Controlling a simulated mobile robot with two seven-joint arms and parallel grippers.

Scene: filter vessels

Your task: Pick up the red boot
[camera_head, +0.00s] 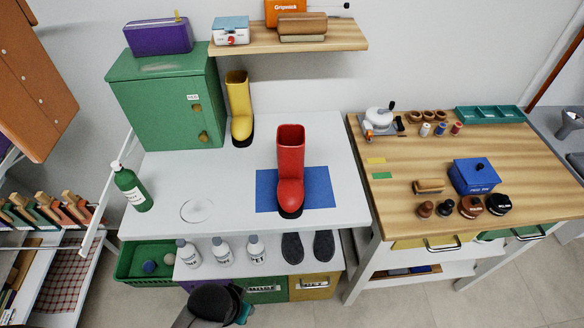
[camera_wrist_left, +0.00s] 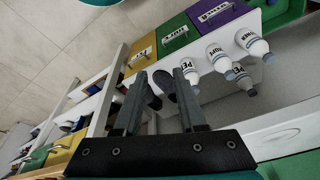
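The red boot (camera_head: 290,165) stands upright on a blue mat (camera_head: 318,186) on the white table, its toe toward me. It does not show in the left wrist view. My left gripper (camera_wrist_left: 160,72) is open and empty in the left wrist view, its two dark fingers apart. It faces the lower shelf, with the dark shoes (camera_wrist_left: 164,84) seen between the fingers. In the head view a dark part of my arm is at the bottom edge, below and in front of the table, well away from the boot. My right gripper is not in view.
A yellow boot (camera_head: 239,108) stands beside the green cabinet (camera_head: 168,100), under a wooden shelf (camera_head: 340,34). A green bottle (camera_head: 131,189) is at the table's left. White bottles (camera_head: 222,252) and dark shoes (camera_head: 292,248) sit on the lower shelf. Table space around the boot is clear.

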